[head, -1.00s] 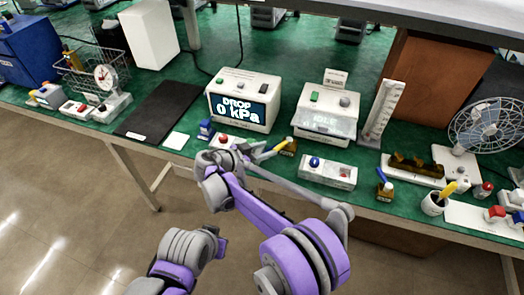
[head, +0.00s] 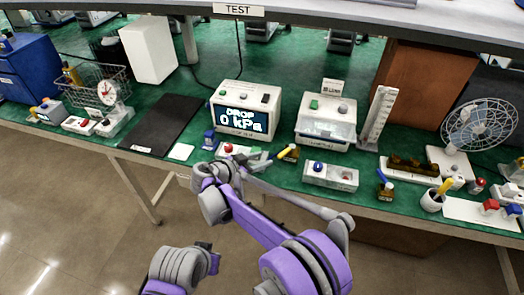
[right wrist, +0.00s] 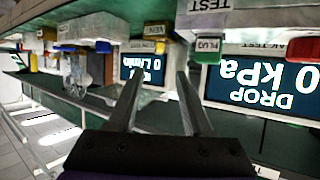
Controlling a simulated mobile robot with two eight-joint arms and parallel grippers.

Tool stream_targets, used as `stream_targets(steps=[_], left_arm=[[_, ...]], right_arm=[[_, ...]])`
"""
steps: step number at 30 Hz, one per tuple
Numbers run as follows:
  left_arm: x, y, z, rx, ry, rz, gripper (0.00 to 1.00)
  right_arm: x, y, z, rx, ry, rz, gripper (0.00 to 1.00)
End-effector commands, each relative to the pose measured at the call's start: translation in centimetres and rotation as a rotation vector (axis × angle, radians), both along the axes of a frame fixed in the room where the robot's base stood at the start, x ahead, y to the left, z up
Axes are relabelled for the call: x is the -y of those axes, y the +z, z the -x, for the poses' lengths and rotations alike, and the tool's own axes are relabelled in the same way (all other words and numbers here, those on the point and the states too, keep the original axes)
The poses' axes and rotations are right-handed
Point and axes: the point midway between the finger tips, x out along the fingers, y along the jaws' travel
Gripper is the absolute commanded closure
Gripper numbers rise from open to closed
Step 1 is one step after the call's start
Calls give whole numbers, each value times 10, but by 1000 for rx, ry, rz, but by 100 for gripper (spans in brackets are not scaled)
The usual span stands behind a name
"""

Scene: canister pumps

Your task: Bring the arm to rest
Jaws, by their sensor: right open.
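My right gripper (head: 262,158) is over the front edge of the green bench, in front of the DROP meter (head: 246,112), whose screen reads 0 kPa. In the right wrist view, its two fingers (right wrist: 158,82) are apart with nothing between them. That view is upside down and shows the DROP screen (right wrist: 270,84) at right and another lit screen at left. My right arm is bent, with its forearm reaching up to the bench edge. Part of my left arm shows low in the head view; its gripper does not show.
A second instrument (head: 326,119) stands right of the meter. Near the gripper are a white block with a blue button (head: 330,175), a small amber bottle (head: 291,153) and a blue item (head: 209,140). A black mat (head: 163,125) lies left. Open floor (head: 60,215) is in front.

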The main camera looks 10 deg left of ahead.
Motion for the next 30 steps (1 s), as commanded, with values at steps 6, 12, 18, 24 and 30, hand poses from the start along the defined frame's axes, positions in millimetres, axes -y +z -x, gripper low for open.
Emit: stream_targets(steps=[6, 12, 18, 24, 30], left_arm=[[0, 0, 0, 0, 0, 0, 100], [0, 5, -1, 2, 0, 0, 100], [0, 13, -3, 6, 0, 0, 100], [0, 21, -5, 9, 0, 0, 100], [0, 30, -7, 13, 0, 0, 100]], right_arm=[[2, 1, 0, -5, -1, 1, 50], [56, 18, 5, -141, 6, 15, 50], [152, 44, 43, -401, 69, 3, 50], [227, 58, 109, -600, 180, -52, 50], [274, 61, 188, -709, 324, -126, 50]])
